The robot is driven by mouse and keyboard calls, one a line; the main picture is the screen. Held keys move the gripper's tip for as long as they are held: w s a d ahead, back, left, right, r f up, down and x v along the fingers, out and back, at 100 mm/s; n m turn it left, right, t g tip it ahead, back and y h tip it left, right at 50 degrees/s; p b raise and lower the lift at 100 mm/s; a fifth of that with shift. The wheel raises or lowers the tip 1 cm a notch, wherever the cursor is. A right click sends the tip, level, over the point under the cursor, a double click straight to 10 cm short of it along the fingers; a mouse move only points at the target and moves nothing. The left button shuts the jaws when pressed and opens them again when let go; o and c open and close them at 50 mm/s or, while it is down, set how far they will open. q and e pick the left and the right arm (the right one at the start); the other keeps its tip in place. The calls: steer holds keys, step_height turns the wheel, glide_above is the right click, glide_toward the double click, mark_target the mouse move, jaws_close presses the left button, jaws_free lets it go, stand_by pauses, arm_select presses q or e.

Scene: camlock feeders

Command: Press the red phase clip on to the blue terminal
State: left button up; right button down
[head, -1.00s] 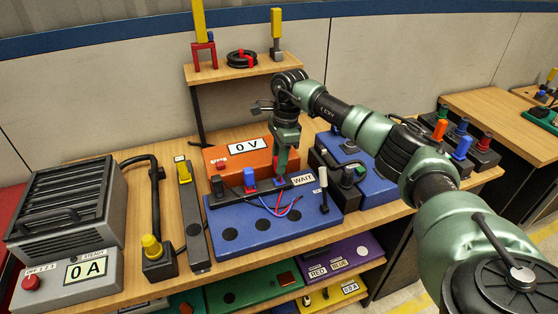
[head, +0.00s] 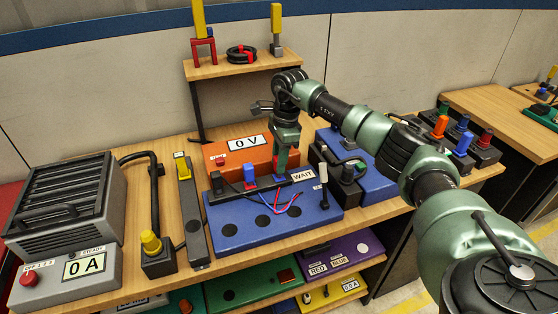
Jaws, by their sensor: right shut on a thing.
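My right gripper (head: 282,163) comes down from above over the blue terminal board (head: 229,226) on the bench. It is shut on the red phase clip (head: 282,160), of which only a narrow red part shows between the fingers. Right below it is a small blue terminal (head: 279,179) at the back of the board. I cannot tell whether the clip touches or is seated on it. A second blue block (head: 249,176) stands to its left. Red and blue wires (head: 285,207) loop across the board by the gripper. My left gripper is not in view.
Behind is an orange meter (head: 246,150) reading 0 V. A WAIT sign (head: 303,175) and a white-topped lever (head: 323,174) stand close right of the gripper. A grey supply (head: 75,274) reading 0 A is at left. A raised shelf (head: 230,67) stands behind.

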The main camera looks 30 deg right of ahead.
steer(key=shift+f, duration=0.35)
steer(key=c, duration=1.1)
jaws_free()
steer(key=r, duration=0.2)
steer(key=r+b, duration=0.1)
steer(key=r, duration=0.1)
steer(key=d+r+b, duration=0.1)
steer(key=r, duration=0.2)
steer(key=shift+s+r, duration=0.1)
steer(key=shift+r, duration=0.6)
step_height(320, 180, up, 4)
steer(key=p, duration=0.3)
steer(key=shift+f+p, duration=0.25)
steer(key=shift+p, duration=0.1)
steer(key=shift+f, duration=0.1)
